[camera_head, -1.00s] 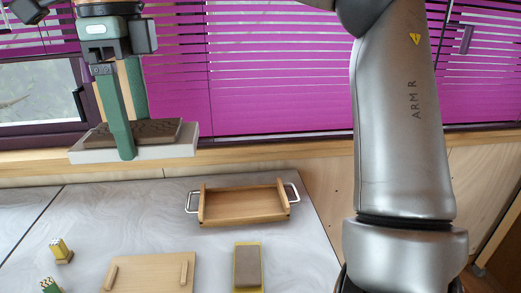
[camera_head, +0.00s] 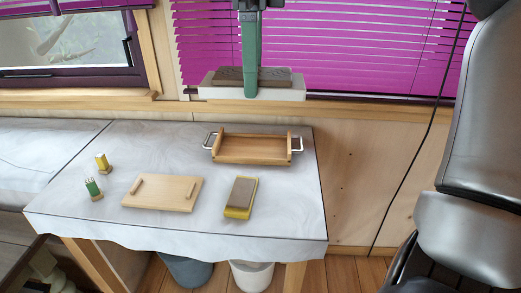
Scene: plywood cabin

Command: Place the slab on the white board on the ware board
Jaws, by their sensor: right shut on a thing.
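My right gripper (camera_head: 250,92) is at the top middle. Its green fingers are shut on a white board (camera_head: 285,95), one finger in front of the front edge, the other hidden. A dark brown textured slab (camera_head: 275,77) lies flat on that board, held in the air beyond the table's back edge in the picture. A pale wooden board with two raised battens (camera_head: 162,194), which looks like the ware board, lies on the table at front left of centre, with nothing on it. My left gripper is out of view.
A wooden tray with metal handles (camera_head: 250,161) stands empty at the table's back right. A grey-brown slab (camera_head: 242,192) lies on a yellow board (camera_head: 237,213). A yellow-topped piece (camera_head: 102,162) and a green-topped piece (camera_head: 93,187) stand at left. Two buckets are beneath.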

